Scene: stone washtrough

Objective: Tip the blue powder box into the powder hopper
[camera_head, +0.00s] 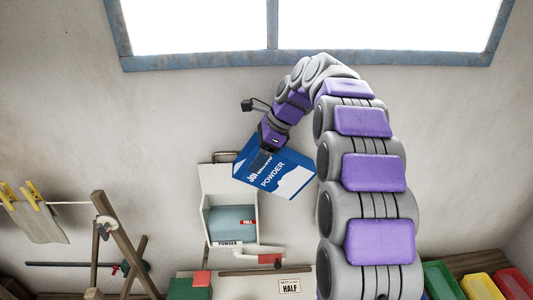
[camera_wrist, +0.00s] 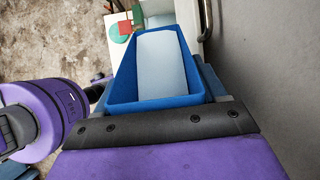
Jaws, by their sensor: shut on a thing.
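The blue powder box (camera_head: 275,172), marked POWDER in white, is held tilted by my gripper (camera_head: 268,152) in the head view. In the wrist view the blue powder box (camera_wrist: 123,85) shows an open top with a smooth whitish mass inside. My gripper is shut on the box; its fingertips are mostly hidden. The white powder hopper (camera_head: 217,180) is on the wall below and left of the box. It has a POWDER label, a grey-blue area in its front and a red FULL tag. I see no powder falling.
Below the hopper are a HALF label (camera_head: 290,286), a dark rod (camera_head: 265,272) and a green box (camera_head: 188,288). A wooden rack (camera_head: 125,245) and a pegged cloth (camera_head: 38,222) are at left. Green, yellow and red bins (camera_head: 480,286) are at lower right. The window (camera_head: 300,62) is above.

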